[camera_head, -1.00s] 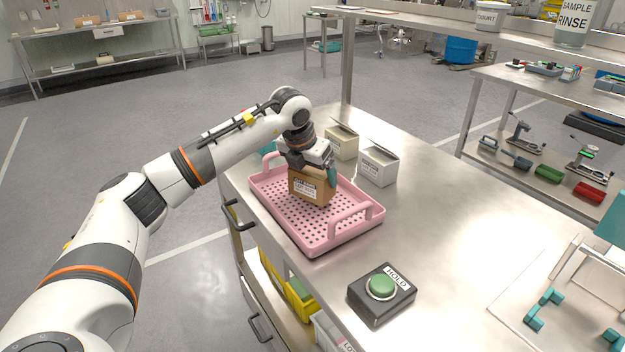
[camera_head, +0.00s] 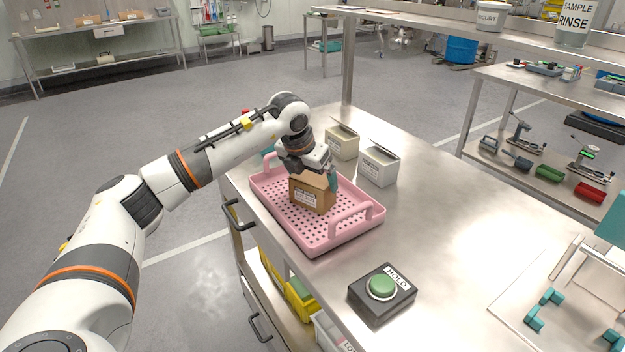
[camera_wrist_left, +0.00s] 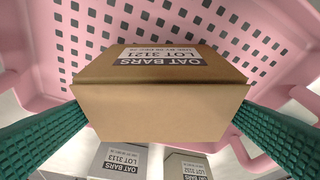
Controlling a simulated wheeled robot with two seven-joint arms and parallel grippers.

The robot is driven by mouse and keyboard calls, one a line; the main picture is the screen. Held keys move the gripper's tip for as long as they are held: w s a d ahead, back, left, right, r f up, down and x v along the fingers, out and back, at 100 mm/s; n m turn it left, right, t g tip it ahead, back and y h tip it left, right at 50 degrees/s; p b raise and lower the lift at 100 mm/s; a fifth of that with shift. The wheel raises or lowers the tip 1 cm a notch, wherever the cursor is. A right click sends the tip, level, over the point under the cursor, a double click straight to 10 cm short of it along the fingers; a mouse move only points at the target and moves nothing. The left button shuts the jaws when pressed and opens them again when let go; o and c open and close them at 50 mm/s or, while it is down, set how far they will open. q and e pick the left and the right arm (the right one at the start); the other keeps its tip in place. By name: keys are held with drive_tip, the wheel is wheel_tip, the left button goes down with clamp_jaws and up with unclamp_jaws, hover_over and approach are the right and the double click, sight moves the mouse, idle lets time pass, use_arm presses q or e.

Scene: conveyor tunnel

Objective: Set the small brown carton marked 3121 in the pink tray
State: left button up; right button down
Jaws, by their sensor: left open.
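The small brown carton (camera_head: 312,194) sits inside the pink tray (camera_head: 318,243), near its middle. In the left wrist view the carton (camera_wrist_left: 160,100) carries a label reading OAT BARS LOT 3121, and the perforated tray floor (camera_wrist_left: 180,20) lies beyond it. My left gripper (camera_head: 312,172) is just above the carton, its jaws open. In the left wrist view its green ribbed fingers (camera_wrist_left: 160,126) stand on either side of the carton; I cannot tell whether they touch it. My right gripper is not in view.
A beige carton (camera_head: 342,142) and a white carton (camera_head: 378,166) stand on the steel bench behind the tray. A black HOLD box with a green button (camera_head: 381,288) is nearer. The bench right of the tray (camera_head: 440,220) is mostly clear.

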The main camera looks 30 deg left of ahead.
use_arm(q)
drive_tip(key=v, duration=1)
drive_tip(key=shift+s, duration=0.2)
